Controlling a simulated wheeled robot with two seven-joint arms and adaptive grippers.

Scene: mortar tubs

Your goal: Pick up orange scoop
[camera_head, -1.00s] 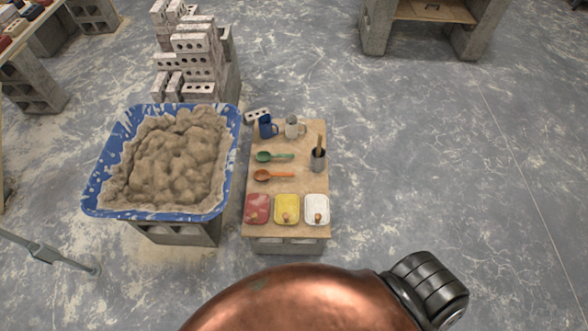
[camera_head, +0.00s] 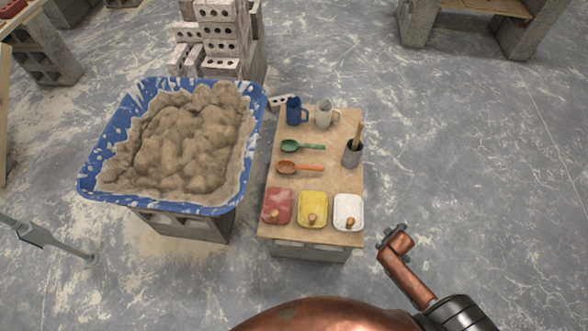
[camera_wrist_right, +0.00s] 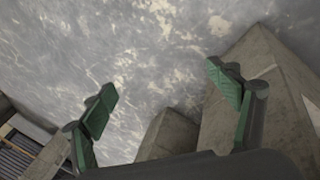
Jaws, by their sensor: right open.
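The orange scoop (camera_head: 300,168) lies flat on the wooden board (camera_head: 318,180), its bowl to the left and its handle to the right. A green scoop (camera_head: 302,146) lies parallel just behind it. In the head view my right arm reaches in from the bottom right, its far end beyond the board's front right corner, apart from the scoop. In the right wrist view my right gripper (camera_wrist_right: 160,85) is open and empty, its green-padded fingers spread over floor and grey blocks. The scoop is not visible there. My left gripper is not in view.
Red (camera_head: 278,206), yellow (camera_head: 313,210) and white (camera_head: 349,213) containers line the board's front. A blue mug (camera_head: 294,111), a pale mug (camera_head: 325,114) and a grey holder (camera_head: 351,153) stand behind. A blue mortar tub (camera_head: 88,185) is at left.

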